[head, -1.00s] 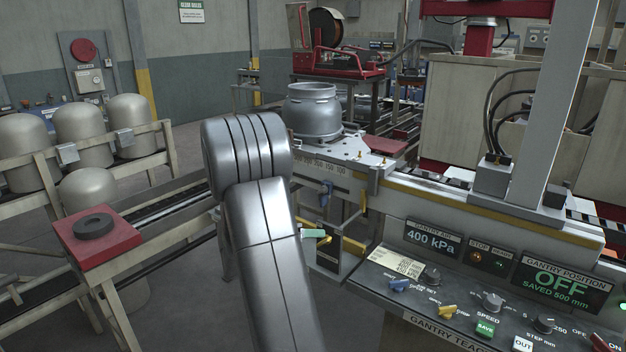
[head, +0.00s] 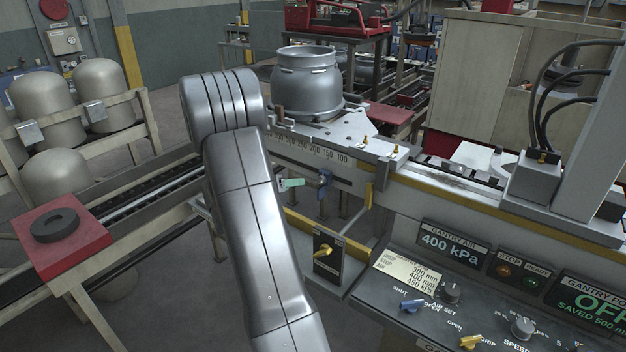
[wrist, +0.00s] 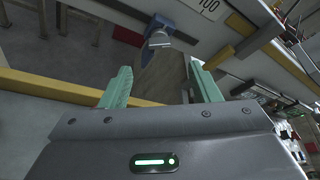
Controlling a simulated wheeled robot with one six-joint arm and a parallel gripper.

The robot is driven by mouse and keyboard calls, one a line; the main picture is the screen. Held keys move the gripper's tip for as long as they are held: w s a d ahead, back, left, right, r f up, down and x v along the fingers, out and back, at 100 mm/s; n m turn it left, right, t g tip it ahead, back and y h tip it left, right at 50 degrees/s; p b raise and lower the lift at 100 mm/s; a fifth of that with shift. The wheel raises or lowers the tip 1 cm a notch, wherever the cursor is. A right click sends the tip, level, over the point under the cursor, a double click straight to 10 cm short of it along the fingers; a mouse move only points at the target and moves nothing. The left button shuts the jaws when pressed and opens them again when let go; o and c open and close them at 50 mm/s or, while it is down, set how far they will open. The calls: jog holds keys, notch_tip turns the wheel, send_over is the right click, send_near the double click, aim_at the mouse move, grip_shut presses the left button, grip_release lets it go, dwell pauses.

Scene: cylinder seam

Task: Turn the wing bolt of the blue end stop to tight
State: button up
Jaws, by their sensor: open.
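The blue end stop (head: 324,180) hangs on the scaled rail below the grey cylinder. In the wrist view the blue end stop (wrist: 166,26) is at the top centre, with its grey wing bolt (wrist: 157,41) sticking out toward me. My gripper (wrist: 162,78) is open, its two green fingers apart and nothing between them. The wing bolt lies beyond the fingertips, roughly between their lines and not touched. In the head view a green finger of my gripper (head: 292,184) shows just left of the stop; my arm hides the rest.
A yellow-handled switch box (head: 328,250) stands below the stop. The control panel (head: 420,290) is at the lower right. The scaled rail (head: 300,150) runs above, carrying the grey cylinder (head: 307,84). A red stand with a black ring (head: 55,224) is at left.

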aim_at(316, 183)
jog(key=p+x, duration=0.1)
jog(key=x, duration=0.9)
jog(key=shift+w+d+f+p, duration=0.1)
jog(key=shift+w+d+p, duration=0.1)
jog(key=shift+p, duration=0.2)
jog(key=shift+a, duration=0.1)
jog(key=c, duration=1)
jog(key=shift+b, duration=0.3)
